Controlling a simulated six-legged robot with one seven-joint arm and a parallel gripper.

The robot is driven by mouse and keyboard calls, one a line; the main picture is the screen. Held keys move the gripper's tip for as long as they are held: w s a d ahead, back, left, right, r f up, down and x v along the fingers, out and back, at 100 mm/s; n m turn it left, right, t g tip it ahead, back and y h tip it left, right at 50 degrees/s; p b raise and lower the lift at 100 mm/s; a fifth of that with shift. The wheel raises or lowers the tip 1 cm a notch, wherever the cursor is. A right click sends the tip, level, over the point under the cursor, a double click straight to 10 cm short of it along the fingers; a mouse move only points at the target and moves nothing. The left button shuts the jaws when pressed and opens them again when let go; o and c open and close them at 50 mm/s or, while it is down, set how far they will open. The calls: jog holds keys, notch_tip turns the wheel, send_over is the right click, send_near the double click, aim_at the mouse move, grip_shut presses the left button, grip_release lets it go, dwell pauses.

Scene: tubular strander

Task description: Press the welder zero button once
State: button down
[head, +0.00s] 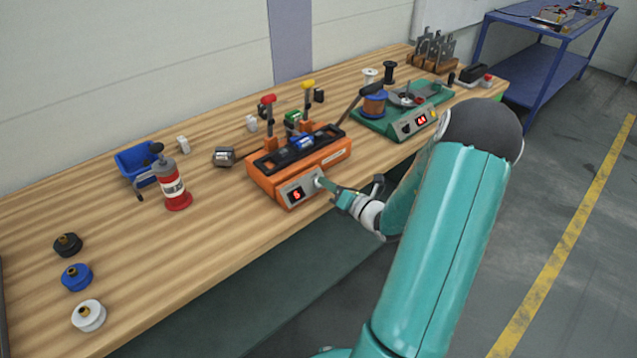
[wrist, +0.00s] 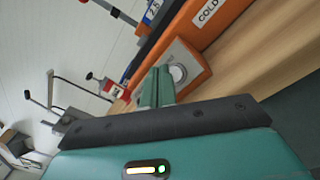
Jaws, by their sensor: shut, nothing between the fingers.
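The orange welder (head: 275,184) sits near the bench's front edge in the head view, with a lit red display reading 6 on its front panel. In the wrist view its orange side (wrist: 222,20) shows the letters COLD. The round pale button (wrist: 178,73) sits in a grey panel in the wrist view. My gripper (wrist: 157,80) is shut and empty, its fingertips right beside the button in that view. In the head view my gripper (head: 326,184) is at the right end of the front panel. I cannot tell whether the fingertips touch the button.
A green machine (head: 407,121) with a lit display stands to the right on the wooden bench (head: 235,230). A red bottle-like tool (head: 173,188) and a blue bin (head: 137,160) are to the left.

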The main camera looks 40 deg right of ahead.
jog(key=shift+w+f, duration=0.3)
jog(key=shift+f, duration=0.05)
jog(key=shift+w+f, duration=0.25)
dwell(0.9)
jog(key=shift+r, duration=0.1)
jog(key=shift+s+r, duration=0.5)
jog(key=shift+s, duration=0.05)
jog(key=s+r, duration=0.3)
jog(key=shift+s+r, duration=0.25)
jog(key=shift+s, duration=0.05)
dwell(0.5)
dwell(0.7)
